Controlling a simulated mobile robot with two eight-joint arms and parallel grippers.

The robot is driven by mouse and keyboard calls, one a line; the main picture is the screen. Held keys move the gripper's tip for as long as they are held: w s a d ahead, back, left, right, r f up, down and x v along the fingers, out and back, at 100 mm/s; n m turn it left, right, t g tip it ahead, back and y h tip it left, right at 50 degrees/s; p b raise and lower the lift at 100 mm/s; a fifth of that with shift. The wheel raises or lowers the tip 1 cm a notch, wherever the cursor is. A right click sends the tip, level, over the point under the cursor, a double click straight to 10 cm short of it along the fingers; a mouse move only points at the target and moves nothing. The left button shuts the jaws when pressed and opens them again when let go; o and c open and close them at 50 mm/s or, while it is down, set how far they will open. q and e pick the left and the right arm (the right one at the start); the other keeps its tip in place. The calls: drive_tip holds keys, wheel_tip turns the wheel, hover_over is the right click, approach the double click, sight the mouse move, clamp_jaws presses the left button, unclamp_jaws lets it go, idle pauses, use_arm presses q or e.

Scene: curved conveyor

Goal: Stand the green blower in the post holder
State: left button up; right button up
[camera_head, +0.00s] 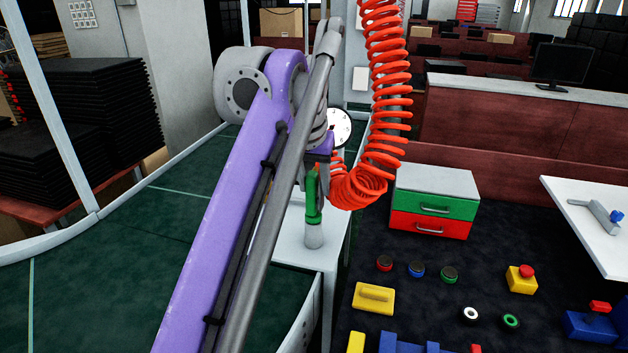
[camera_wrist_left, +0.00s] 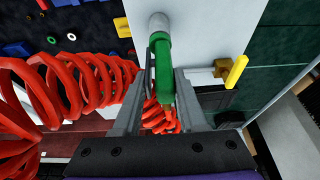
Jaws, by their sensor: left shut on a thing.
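The green blower (camera_head: 313,198) hangs roughly upright below my left gripper (camera_head: 318,168), with its lower end at the top of the grey post holder (camera_head: 314,237). How deep it sits in the holder cannot be told. In the left wrist view, the fingers of my left gripper (camera_wrist_left: 164,72) are shut on the green blower (camera_wrist_left: 163,60), one on each side. The grey post holder (camera_wrist_left: 158,24) shows just beyond the blower there. My right gripper is in neither view.
The post holder stands on a narrow white table (camera_head: 298,255). A red coiled hose (camera_head: 388,90) hangs beside my gripper and loops near the blower. A yellow handle (camera_wrist_left: 236,70) is at the table's edge. A green and red drawer unit (camera_head: 433,205) stands right, with buttons and parts on a dark surface.

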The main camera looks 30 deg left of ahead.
use_arm(q)
drive_tip(key=shift+f, duration=0.2)
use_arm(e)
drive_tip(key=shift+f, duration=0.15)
use_arm(q)
drive_tip(key=o, duration=1.1)
drive_tip(key=shift+r, duration=0.1)
drive_tip(key=p+v, duration=0.3)
drive_tip(key=v, duration=0.7)
drive_tip(key=shift+s+d+r, duration=0.1)
drive_tip(key=shift+r, duration=0.2)
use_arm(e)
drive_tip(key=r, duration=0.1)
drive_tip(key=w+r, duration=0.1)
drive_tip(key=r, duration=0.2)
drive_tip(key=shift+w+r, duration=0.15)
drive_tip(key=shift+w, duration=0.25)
use_arm(q)
drive_tip(key=shift+s, duration=0.1)
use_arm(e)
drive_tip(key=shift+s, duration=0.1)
use_arm(q)
drive_tip(key=shift+f, duration=0.1)
